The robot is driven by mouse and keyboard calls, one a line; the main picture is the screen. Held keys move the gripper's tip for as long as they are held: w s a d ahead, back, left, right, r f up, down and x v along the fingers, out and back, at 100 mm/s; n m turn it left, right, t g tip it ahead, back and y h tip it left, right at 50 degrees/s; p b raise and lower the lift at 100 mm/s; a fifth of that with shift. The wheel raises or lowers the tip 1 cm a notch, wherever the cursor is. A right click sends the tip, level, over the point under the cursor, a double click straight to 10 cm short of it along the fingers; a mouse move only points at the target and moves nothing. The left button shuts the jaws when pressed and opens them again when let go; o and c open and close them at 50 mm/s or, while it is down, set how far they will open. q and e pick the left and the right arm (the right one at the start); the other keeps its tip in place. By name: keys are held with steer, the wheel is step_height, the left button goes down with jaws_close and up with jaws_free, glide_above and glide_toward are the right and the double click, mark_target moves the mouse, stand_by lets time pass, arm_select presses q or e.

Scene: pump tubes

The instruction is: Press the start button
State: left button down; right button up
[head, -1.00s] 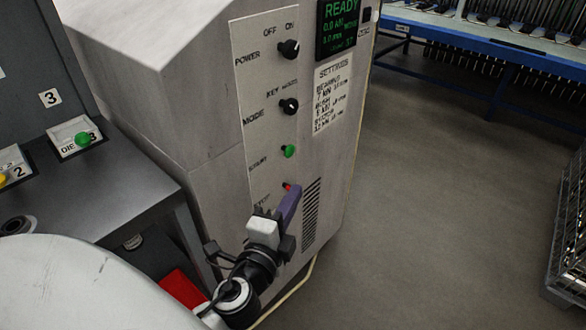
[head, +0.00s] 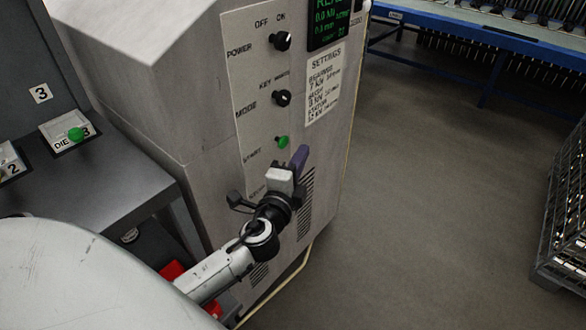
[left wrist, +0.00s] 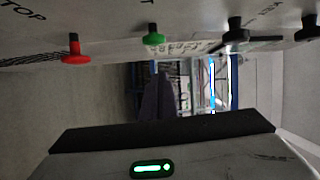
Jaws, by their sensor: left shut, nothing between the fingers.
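The green start button (head: 282,142) sits on the machine's control panel (head: 243,98), under the mode knob; its label is partly legible. It also shows in the left wrist view (left wrist: 154,38), beside the red stop button (left wrist: 75,50). In the head view the stop button is hidden behind my gripper. My left gripper (head: 300,157) is shut and empty, its purple fingers pointing up just below and right of the green button, apart from it in the picture. The fingers show dark in the left wrist view (left wrist: 158,98). My right gripper is not in view.
The power knob (head: 280,41) and mode knob (head: 282,98) are above the start button. A green display (head: 330,20) is at the panel's top right. A green die button (head: 76,134) is on the left bench. A wire basket (head: 568,215) stands right; the floor between is clear.

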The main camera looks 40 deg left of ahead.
mark_target(283, 142)
arm_select(q)
steer(key=a, duration=0.4)
steer(key=shift+s+f, duration=0.1)
steer(key=shift+f, duration=0.05)
